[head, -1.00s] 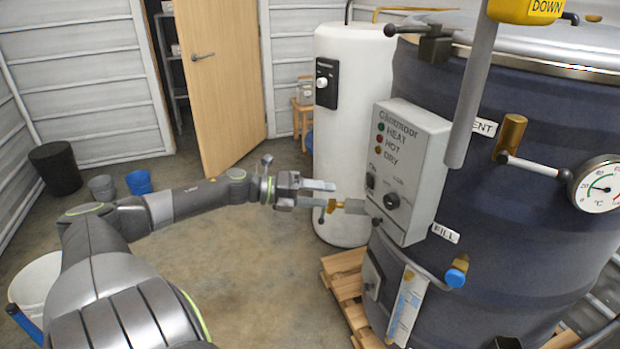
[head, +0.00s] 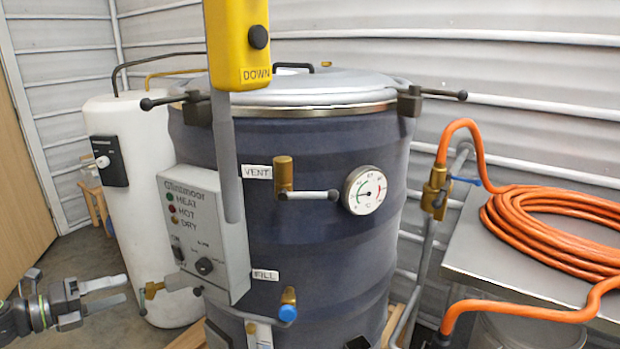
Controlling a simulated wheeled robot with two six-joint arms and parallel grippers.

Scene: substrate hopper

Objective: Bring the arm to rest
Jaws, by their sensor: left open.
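My left gripper (head: 104,294) comes in at the lower left of the head view. Its two fingers are apart with nothing between them. It is in front of the white cylinder tank (head: 135,200), to the left of the grey control box (head: 205,235). A brass valve (head: 153,290) shows just right of its fingertips; I cannot tell whether they touch. Most of my left arm is cut off by the picture's edge. My right gripper is not in view.
A large dark vessel (head: 300,225) with a dial gauge (head: 364,190) fills the middle. A yellow pendant (head: 237,45) hangs in front of it. At right, an orange hose (head: 550,225) lies coiled on a metal table (head: 480,262). Bare floor shows at lower left.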

